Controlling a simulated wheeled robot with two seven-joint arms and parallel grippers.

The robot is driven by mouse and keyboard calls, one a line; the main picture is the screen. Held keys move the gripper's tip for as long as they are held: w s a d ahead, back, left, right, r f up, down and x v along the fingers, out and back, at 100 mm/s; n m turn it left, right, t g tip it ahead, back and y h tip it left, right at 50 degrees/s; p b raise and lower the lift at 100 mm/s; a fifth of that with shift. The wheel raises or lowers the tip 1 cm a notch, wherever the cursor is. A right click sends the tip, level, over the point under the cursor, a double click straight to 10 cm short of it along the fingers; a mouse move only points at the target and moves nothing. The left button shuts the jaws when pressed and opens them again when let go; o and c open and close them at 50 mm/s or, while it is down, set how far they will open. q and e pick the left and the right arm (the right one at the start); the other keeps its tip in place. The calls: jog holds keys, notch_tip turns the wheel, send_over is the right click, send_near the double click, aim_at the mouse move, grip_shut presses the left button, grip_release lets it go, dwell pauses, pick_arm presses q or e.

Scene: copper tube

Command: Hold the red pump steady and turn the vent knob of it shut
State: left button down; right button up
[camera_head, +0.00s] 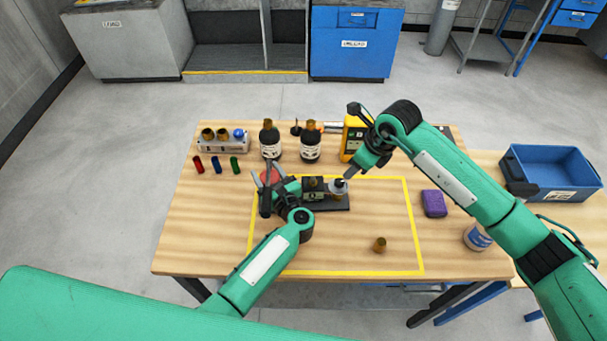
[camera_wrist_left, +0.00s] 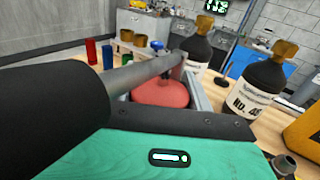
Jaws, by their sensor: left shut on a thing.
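The red pump stands inside the yellow outline on the table, on a dark base (camera_head: 325,204). Its rounded red end (camera_head: 271,174) is at the left, and it also shows in the left wrist view as a red round body (camera_wrist_left: 160,92). My left gripper (camera_head: 266,183) is shut on this red end, with a finger on each side. A small light grey, dark-topped part (camera_head: 338,187), possibly the vent knob, is at the right end of the base. My right gripper (camera_head: 350,174) is just above and right of it; contact and finger opening are unclear.
Dark bottles (camera_head: 270,140) and a yellow device (camera_head: 352,138) stand behind the pump. Coloured vials (camera_head: 216,165) are at the left. A purple block (camera_head: 434,203), a white-and-blue jar (camera_head: 477,237) and a brown cap (camera_head: 379,244) lie right and front. The front left tabletop is clear.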

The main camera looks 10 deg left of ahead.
aim_at(342, 186)
jog(key=s+a+f+t+y, duration=0.1)
jog(key=a+f+t+y, duration=0.1)
jog(key=a+f+y, duration=0.4)
jog(key=d+f+m+t, duration=0.1)
jog(key=t, duration=0.2)
jog(key=d+f+m+t, duration=0.1)
jog(key=m+t, duration=0.1)
jog(key=t, duration=0.2)
jog(key=d+f+m+t+y, duration=0.1)
jog(key=d+m+t, duration=0.1)
jog(key=t, duration=0.1)
jog(key=shift+s+f, duration=0.1)
jog(key=shift+s, duration=0.1)
jog(key=shift+s+d+f+m+t+h, duration=0.2)
jog(key=shift+s+d+f+m+t, duration=0.1)
jog(key=shift+s+d+f, duration=0.25)
jog(key=shift+s+d+f+m+t+h, duration=0.2)
jog(key=shift+s+d+f+t, duration=0.1)
jog(key=shift+s+d, duration=0.35)
jog(key=shift+x, duration=3.55)
jog(key=c, duration=1)
jog(key=shift+o, duration=0.2)
jog(key=shift+a, duration=0.15)
